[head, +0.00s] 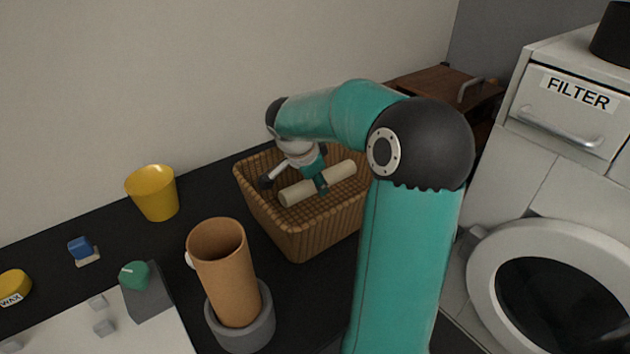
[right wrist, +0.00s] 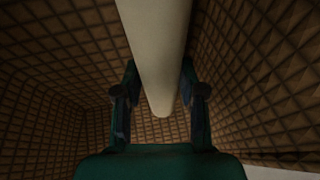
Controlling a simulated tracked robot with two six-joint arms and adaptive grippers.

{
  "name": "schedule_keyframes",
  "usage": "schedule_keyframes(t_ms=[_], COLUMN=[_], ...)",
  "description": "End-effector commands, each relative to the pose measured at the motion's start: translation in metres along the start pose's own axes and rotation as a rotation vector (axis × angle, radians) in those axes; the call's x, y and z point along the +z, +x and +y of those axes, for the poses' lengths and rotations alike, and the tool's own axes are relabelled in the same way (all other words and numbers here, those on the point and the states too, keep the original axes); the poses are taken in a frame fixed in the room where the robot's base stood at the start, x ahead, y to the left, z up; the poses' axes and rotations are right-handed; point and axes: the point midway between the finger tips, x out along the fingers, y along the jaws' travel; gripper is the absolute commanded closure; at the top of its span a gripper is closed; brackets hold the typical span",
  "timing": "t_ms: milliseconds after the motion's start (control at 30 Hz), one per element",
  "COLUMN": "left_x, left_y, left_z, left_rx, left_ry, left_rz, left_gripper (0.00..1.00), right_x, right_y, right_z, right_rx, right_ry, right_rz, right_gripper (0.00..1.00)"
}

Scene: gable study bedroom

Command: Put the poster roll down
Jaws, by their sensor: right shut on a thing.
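The poster roll (head: 305,190) is a cream-coloured tube inside a brown woven basket (head: 297,243). My right gripper (head: 294,182) reaches down into the basket and is shut on the roll, with a finger on each side. In the right wrist view the roll (right wrist: 158,55) runs between the two fingers of the gripper (right wrist: 160,100), and the basket's woven walls (right wrist: 60,60) surround it. I cannot tell whether the roll touches the basket floor. My left gripper is not in view.
A tan cylinder (head: 226,275) in a grey round holder (head: 243,331) stands in front of the basket. A yellow cup (head: 153,194) is at the left. A white washing machine (head: 560,180) is at the right. Bare dark counter (head: 205,190) lies left of the basket.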

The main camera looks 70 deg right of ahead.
Motion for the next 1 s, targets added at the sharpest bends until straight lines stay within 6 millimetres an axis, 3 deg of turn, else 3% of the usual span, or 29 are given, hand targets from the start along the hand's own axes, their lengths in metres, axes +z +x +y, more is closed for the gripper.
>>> schedule_keyframes(t_ms=[167, 200, 233, 667, 767, 1000], left_x=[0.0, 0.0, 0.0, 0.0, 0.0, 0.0], left_y=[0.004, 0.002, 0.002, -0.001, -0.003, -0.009], left_z=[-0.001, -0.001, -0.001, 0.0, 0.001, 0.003], left_rx=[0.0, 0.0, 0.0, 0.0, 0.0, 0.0], left_ry=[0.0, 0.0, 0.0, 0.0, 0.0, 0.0], left_rz=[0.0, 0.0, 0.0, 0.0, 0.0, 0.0], left_gripper=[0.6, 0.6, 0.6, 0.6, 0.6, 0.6], right_x=[0.001, 0.0, 0.0, -0.001, 0.0, 0.0], right_y=[0.003, 0.001, 0.001, -0.005, -0.017, -0.065], right_z=[0.001, 0.0, 0.0, 0.0, -0.001, -0.002], right_rx=[0.0, 0.0, 0.0, -0.001, -0.003, -0.006], right_ry=[0.0, 0.0, 0.0, 0.0, -0.001, -0.001], right_rz=[0.0, 0.0, 0.0, 0.0, -0.001, -0.002], right_gripper=[0.98, 0.53, 0.49, 0.49, 0.49, 0.49])
